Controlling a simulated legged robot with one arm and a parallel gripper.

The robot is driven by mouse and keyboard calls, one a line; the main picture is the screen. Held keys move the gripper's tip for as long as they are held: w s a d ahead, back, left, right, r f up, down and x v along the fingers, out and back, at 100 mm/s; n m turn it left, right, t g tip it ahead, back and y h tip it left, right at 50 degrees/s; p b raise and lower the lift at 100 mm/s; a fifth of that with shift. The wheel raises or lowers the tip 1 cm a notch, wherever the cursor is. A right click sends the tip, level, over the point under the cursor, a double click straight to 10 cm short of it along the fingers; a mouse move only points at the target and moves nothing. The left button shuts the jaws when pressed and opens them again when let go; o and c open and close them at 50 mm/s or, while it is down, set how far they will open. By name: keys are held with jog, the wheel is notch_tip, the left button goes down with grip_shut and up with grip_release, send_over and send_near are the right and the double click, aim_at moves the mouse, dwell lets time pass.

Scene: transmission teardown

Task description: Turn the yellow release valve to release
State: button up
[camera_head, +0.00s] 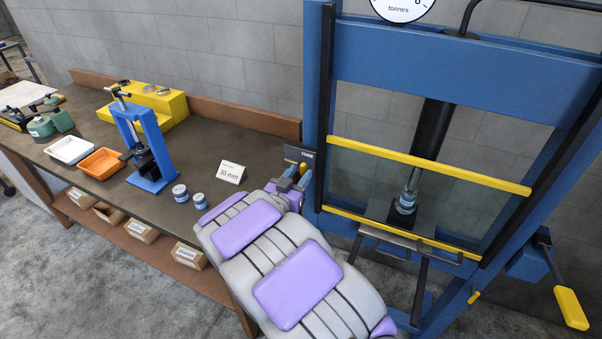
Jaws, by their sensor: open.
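A small black box (297,152) with a white label, too small to read surely, sits on the left post of the blue press. A small yellow piece (303,167) shows just below it, apparently the release valve's lever; its lower part is partly hidden by my gripper. My gripper (296,179) is open at the end of my grey and purple arm, directly in front of and just below the yellow piece. I cannot tell whether the fingers touch it or stand around it.
The blue press frame (460,75) has yellow-edged clear guards (430,165) and a yellow-ended lever (571,307) at right. The workbench (235,135) at left holds a small blue press (145,145), trays, two small cylinders and a "30 mm" card (231,173).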

jog(key=shift+w, duration=0.8)
jog(key=shift+w+a, duration=0.25)
jog(key=shift+d, duration=0.45)
jog(key=shift+c, duration=0.8)
jog(key=shift+a, duration=0.2)
grip_shut()
